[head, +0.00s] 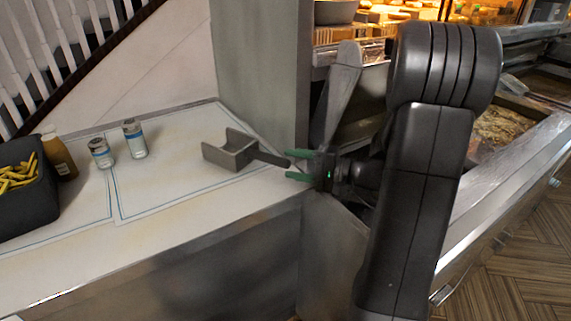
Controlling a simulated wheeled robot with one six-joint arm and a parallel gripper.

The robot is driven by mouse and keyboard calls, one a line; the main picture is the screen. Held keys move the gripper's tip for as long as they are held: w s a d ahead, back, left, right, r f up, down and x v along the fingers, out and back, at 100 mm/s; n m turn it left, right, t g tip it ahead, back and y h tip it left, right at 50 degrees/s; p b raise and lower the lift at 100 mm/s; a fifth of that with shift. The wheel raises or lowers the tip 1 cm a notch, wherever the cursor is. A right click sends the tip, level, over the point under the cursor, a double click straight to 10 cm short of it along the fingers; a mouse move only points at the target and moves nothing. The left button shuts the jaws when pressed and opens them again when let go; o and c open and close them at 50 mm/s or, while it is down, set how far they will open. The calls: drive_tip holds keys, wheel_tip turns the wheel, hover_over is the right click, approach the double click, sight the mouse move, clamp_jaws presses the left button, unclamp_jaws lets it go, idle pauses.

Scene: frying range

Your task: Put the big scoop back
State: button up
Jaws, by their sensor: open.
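The big scoop (231,152), a grey metal open-ended scoop with a dark handle, is at the back right of the white counter, beside the grey upright panel. Its handle points right, toward my gripper. My gripper (299,164) has green fingertips and is open, one finger above and one below the line of the handle. The handle's end appears to lie at or between the fingertips; I cannot tell whether they touch it.
A grey upright panel (262,65) stands close behind my gripper. Two small shakers (134,138), a brown bottle (60,158) and a black container of fries (27,208) are on the left counter. Paper sheets (165,185) lie flat. The front counter is clear.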

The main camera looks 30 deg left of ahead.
sight(284, 162)
drive_tip(key=v, duration=1)
drive_tip(key=shift+d+b, duration=0.3)
drive_tip(key=shift+b, duration=0.05)
drive_tip(key=shift+a, duration=0.15)
drive_tip(key=p+x, duration=0.1)
drive_tip(key=x, duration=1.2)
drive_tip(key=shift+a, duration=0.25)
drive_tip(key=shift+a+r+p, duration=0.15)
drive_tip(key=shift+p, duration=0.15)
